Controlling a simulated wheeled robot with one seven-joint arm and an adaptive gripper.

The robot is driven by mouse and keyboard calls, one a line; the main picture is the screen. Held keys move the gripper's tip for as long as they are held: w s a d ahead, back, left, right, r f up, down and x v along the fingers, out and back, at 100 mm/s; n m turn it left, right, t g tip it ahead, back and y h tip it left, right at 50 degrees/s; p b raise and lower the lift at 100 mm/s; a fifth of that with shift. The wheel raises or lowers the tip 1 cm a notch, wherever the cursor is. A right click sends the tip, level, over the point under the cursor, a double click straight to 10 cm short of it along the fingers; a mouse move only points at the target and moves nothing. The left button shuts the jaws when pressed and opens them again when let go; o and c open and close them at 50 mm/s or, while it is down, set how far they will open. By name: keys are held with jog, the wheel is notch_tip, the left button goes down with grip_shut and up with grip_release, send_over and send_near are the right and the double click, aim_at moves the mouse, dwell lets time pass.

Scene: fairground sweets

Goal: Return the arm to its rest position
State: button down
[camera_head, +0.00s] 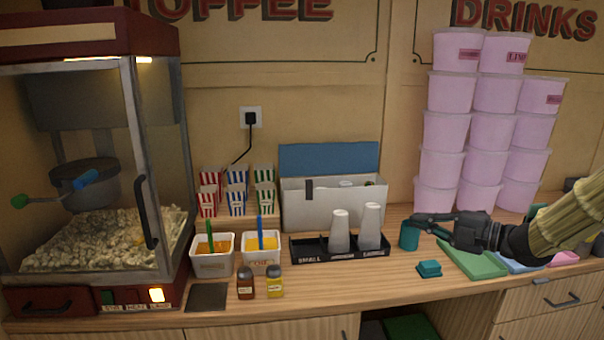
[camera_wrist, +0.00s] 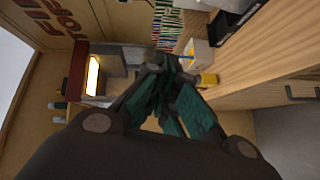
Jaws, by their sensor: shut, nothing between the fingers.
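My gripper (camera_head: 418,222) is at the right of the head view, held level above the counter (camera_head: 350,279) and pointing left. Its fingers are shut with nothing between them. In the wrist view the dark green finger pads (camera_wrist: 172,103) are close together in the middle of the picture. My arm comes in from the right edge in a straw-coloured sleeve.
A popcorn machine (camera_head: 157,200) stands at the left. Pink tubs (camera_head: 442,133) are stacked behind my gripper. A black tray (camera_head: 312,256) holds white cup stacks (camera_head: 340,230).

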jog(key=s+a+f+m+h, duration=0.1)
jog(key=a+f+m+h, duration=0.1)
jog(key=f+m, duration=0.5)
jog(key=s+a+f+m+h, duration=0.1)
jog(key=f+m+h, duration=0.1)
jog(key=f, duration=0.9)
jog(key=s+a+f+m+g+h, duration=0.15)
jog(key=s+f+m, duration=0.3)
jog(key=f, duration=0.55)
jog(key=s+a+f+m+g+h, duration=0.1)
jog(key=s+f+m+g+h, duration=0.3)
jog(key=f, duration=0.6)
jog(key=s+f+m+g+h, duration=0.1)
jog(key=s+f+m, duration=0.2)
jog(key=s, duration=0.8)
jog(key=s+f+m+g+h, duration=0.1)
jog(key=s+f+m+g, duration=0.1)
jog(key=s+f, duration=0.6)
jog(key=s+f+m+g+h, duration=0.1)
jog(key=s+f+m, duration=0.3)
jog(key=s, duration=1)
notch_tip(320, 180, down, 2)
jog(key=shift+s+f+g, duration=0.1)
jog(key=shift+s+g, duration=0.05)
jog(key=shift+g, duration=0.5)
